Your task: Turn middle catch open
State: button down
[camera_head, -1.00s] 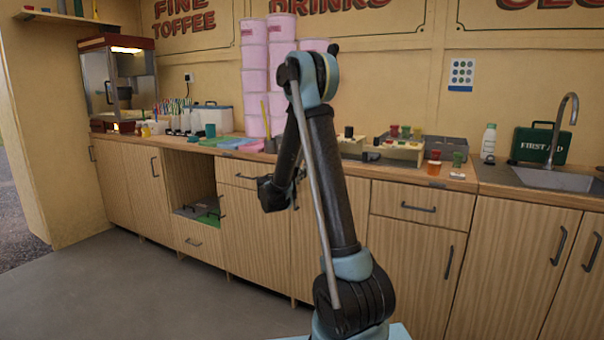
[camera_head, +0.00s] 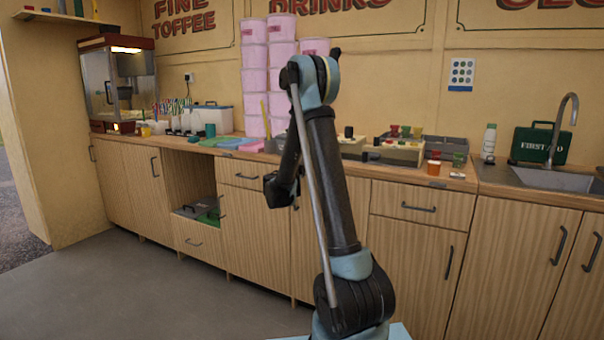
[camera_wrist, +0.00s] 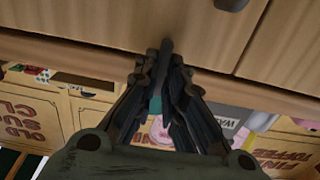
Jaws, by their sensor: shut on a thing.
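My gripper (camera_wrist: 165,72) is shut on a dark, narrow upright bar in the wrist view. The bar, which looks like the middle catch (camera_wrist: 166,46), sticks out past the fingertips against a wooden cupboard front (camera_wrist: 110,22). Most of its length is hidden between the fingers, so how far it is turned cannot be told. In the head view my gripper (camera_head: 278,190) is a dark shape in front of the cupboard doors below the counter. Its fingertips and the catch cannot be made out there.
The counter (camera_head: 350,166) runs above the cupboards. It holds pink tubs (camera_head: 254,85), cups and boxes. Another dark handle (camera_wrist: 232,3) shows at the top of the wrist view. The grey floor (camera_head: 130,290) at the left is clear.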

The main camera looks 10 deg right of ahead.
jog(key=shift+n, duration=0.4)
jog(key=shift+s+d+r+n, duration=0.1)
jog(key=shift+r+n, duration=0.1)
jog(key=shift+n, duration=2.65)
jog(key=shift+s+d+r+n, duration=0.1)
jog(key=shift+d+r+n, duration=0.05)
jog(key=shift+n, duration=2.65)
jog(key=shift+s+d+r+n, duration=0.1)
jog(key=shift+r+n, duration=0.1)
jog(key=shift+n, duration=2.65)
jog(key=c, duration=1.7)
grip_release()
jog(key=shift+s, duration=0.1)
